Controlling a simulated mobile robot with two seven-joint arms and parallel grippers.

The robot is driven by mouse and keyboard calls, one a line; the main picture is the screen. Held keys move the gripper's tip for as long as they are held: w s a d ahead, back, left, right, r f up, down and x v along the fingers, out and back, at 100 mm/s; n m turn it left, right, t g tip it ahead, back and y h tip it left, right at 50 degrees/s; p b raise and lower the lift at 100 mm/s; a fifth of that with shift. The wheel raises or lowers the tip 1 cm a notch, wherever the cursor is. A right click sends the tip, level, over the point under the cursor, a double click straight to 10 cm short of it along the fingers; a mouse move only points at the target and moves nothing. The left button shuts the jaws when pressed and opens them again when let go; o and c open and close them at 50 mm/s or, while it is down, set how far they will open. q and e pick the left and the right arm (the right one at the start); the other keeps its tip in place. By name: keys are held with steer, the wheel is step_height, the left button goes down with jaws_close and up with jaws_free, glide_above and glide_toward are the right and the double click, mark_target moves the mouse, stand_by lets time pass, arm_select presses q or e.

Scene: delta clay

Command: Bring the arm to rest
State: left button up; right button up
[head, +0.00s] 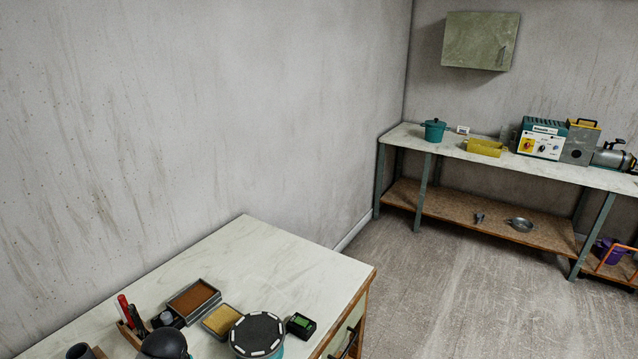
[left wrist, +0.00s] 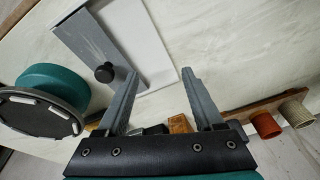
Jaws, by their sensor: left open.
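My left gripper (left wrist: 159,76) shows in the left wrist view with its two grey fingers spread apart and nothing between the tips. It is above a pale worktop (left wrist: 230,60), with the fingers pointing toward a grey and white flat panel (left wrist: 155,45) that has a black knob (left wrist: 104,72). How high the fingertips are above it I cannot tell. Neither gripper shows in the head view. My right gripper is not in any view.
The near table (head: 260,260) holds a round teal item with a dark top (head: 257,333), a brown tray (head: 194,301), a yellow tray (head: 221,320) and a small green-black box (head: 301,325). Its far part is bare. A far bench (head: 400,135) stands across open floor (head: 420,280).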

arm_select(q)
steer(key=s+d+r+m+t+h, duration=0.1)
steer(key=s+d+r+m, duration=0.45)
steer(key=s+d, duration=0.3)
steer(key=s+d+r+m+t+h, duration=0.1)
steer(key=s+d+r+m, duration=0.5)
steer(key=s, duration=0.4)
step_height(320, 180, down, 33)
steer(key=s+d+n+g+b, duration=0.1)
steer(key=s+b, duration=0.1)
steer(key=b, duration=0.8)
steer(key=s+a+f+b, duration=0.1)
steer(key=s+f+b, duration=0.3)
steer(key=s+f, duration=0.3)
steer(key=s+a+f+g+b, duration=0.1)
steer(key=s+f+b, duration=0.3)
steer(key=s+f, duration=0.4)
step_height(320, 180, down, 6)
steer(key=shift+a+f, duration=0.2)
steer(key=shift+a, duration=0.05)
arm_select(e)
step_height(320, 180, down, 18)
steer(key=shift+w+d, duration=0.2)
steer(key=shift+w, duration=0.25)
arm_select(q)
steer(key=shift+c, duration=0.4)
